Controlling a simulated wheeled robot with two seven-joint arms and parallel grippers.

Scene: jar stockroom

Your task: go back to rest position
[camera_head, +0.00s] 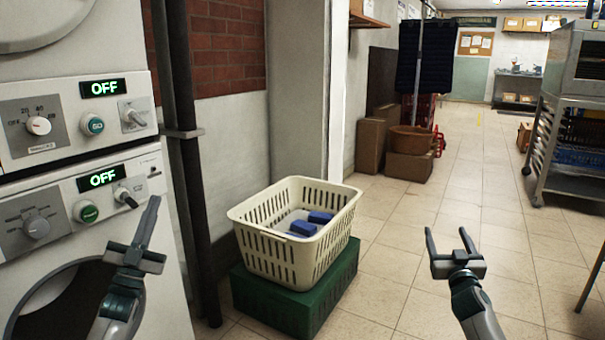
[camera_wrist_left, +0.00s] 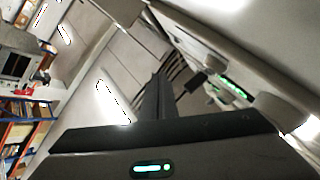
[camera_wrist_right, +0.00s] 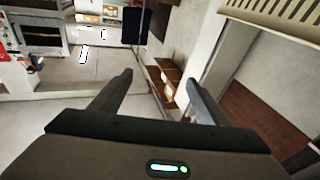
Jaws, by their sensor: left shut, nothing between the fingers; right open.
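My left gripper (camera_head: 148,232) is at the left in the head view, in front of the stacked machines, with its fingers together and nothing between them. Its closed fingers also show in the left wrist view (camera_wrist_left: 158,98). My right gripper (camera_head: 450,240) is at the right in the head view, above the tiled floor. Its fingers are apart and empty, and both show in the right wrist view (camera_wrist_right: 160,95). Neither gripper touches anything that I can see.
Two stacked machines (camera_head: 70,150) with OFF displays stand at the left. A cream basket (camera_head: 290,255) holding blue items (camera_head: 320,217) sits on a green box (camera_head: 300,305) between my grippers. Cardboard boxes (camera_head: 408,166) and a metal rack (camera_head: 560,150) stand farther back. The tiled floor between is clear.

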